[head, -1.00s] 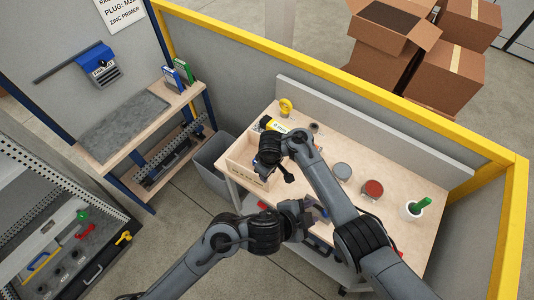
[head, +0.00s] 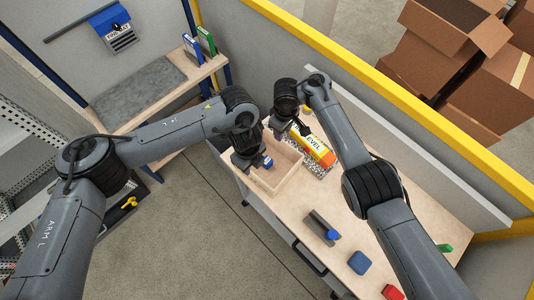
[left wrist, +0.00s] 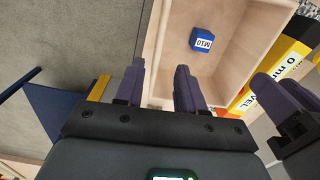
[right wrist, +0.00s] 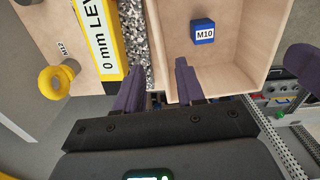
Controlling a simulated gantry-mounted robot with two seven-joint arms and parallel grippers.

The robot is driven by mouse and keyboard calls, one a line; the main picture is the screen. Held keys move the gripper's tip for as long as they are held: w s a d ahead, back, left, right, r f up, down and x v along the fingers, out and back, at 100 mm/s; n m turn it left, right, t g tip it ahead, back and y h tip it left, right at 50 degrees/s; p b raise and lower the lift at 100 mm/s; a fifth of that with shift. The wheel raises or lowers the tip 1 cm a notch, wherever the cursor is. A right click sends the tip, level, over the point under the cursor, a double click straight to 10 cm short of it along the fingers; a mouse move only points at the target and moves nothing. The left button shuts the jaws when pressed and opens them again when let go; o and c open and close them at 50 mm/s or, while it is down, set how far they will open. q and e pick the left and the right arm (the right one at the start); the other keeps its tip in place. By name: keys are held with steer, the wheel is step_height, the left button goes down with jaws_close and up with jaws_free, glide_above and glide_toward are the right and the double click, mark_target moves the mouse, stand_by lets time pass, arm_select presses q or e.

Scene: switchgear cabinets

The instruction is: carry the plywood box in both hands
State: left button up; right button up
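The open-topped plywood box (head: 262,185) stands at the left end of the workbench. It shows from above in the left wrist view (left wrist: 262,60) and the right wrist view (right wrist: 245,52). A blue block marked M10 (left wrist: 202,40) lies inside. My left gripper (left wrist: 158,78) is open, its fingers on either side of one box wall. My right gripper (right wrist: 160,75) is open, its fingers at the opposite wall, one inside the box and one outside. I cannot tell whether the fingers touch the walls. In the head view, the arms hide parts of the box.
A yellow level (head: 314,147) lies close beside the box over a speckled grey strip (right wrist: 135,38). The bench (head: 290,212) also bears a grey-and-blue item (head: 323,227) and a blue block (head: 359,263). A yellow-topped partition (head: 410,114) stands behind.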

mark_target(281, 152)
arm_select(q)
steer(key=shift+w+a, duration=0.1)
steer(key=shift+a, duration=0.05)
steer(key=shift+s, duration=0.2)
arm_select(e)
steer(key=shift+s, duration=0.15)
steer(key=shift+f, duration=0.1)
